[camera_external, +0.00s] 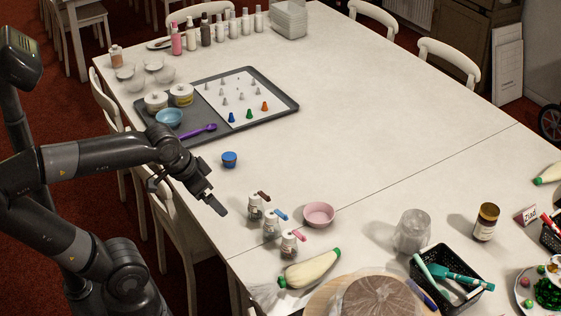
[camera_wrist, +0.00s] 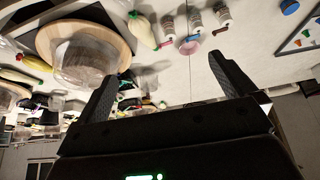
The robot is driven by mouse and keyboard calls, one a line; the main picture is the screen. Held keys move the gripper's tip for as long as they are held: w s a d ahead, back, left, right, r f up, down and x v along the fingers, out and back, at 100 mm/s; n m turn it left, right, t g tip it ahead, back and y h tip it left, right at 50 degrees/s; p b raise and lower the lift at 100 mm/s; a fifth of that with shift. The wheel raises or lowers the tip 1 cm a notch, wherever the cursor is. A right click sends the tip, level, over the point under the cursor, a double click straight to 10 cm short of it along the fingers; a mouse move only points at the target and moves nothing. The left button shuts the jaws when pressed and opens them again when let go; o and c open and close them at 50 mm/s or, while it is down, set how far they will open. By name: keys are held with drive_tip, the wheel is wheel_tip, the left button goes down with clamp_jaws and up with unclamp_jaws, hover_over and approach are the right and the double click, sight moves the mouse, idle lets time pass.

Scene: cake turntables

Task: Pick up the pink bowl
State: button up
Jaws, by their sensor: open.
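The pink bowl (camera_external: 319,217) stands upright and empty on the white table, right of several small bottles with coloured tops. It also shows in the wrist view (camera_wrist: 188,46), small and beyond my fingers, near the table seam. My gripper (camera_external: 210,196) is at the table's left edge in the external view, left of the bowl and well apart from it. In the wrist view my two fingers (camera_wrist: 164,67) are spread wide with nothing between them.
Small bottles (camera_external: 271,227) stand between my gripper and the bowl. A piping bag (camera_external: 310,269), a clear cup (camera_external: 411,232) and a black basket (camera_external: 446,275) are near the bowl. A grey tray (camera_external: 284,96) lies further back. The table middle is clear.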

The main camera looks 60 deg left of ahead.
drive_tip(key=w+a+r+g, duration=0.1)
drive_tip(key=w, duration=1.1)
drive_tip(key=g, duration=0.4)
hover_over(318, 219)
drive_tip(key=f, duration=2)
drive_tip(key=w+f, duration=0.1)
drive_tip(key=f, duration=0.9)
drive_tip(key=shift+a+f, duration=0.1)
drive_tip(key=f, duration=0.3)
drive_tip(key=s+f, duration=0.1)
drive_tip(key=f, duration=0.1)
drive_tip(key=shift+f, duration=0.1)
drive_tip(key=c, duration=0.7)
drive_tip(key=shift+c, duration=0.6)
drive_tip(key=shift+r, duration=0.2)
